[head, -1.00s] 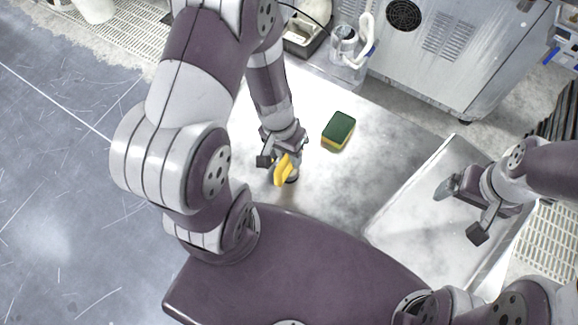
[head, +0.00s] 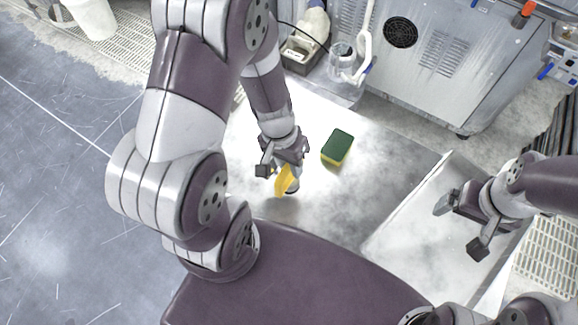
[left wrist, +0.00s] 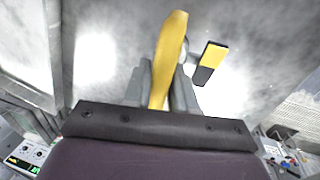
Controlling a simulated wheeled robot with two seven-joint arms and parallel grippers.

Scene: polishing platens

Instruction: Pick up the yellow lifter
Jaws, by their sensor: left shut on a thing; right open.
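The yellow lifter (head: 284,180) is in my left gripper (head: 283,168), over the metal table. In the left wrist view the lifter (left wrist: 168,50) stands out between the two fingers (left wrist: 160,85), which are shut on it. Its lower end is hidden between them. A dark round piece shows just below the lifter in the head view, and I cannot tell whether they touch. My right gripper (head: 461,226) is open and empty over the shallow metal tray at the right.
A clear jug (head: 345,65) stands at the back. The metal tray (head: 410,235) is at the right. The table between is clear.

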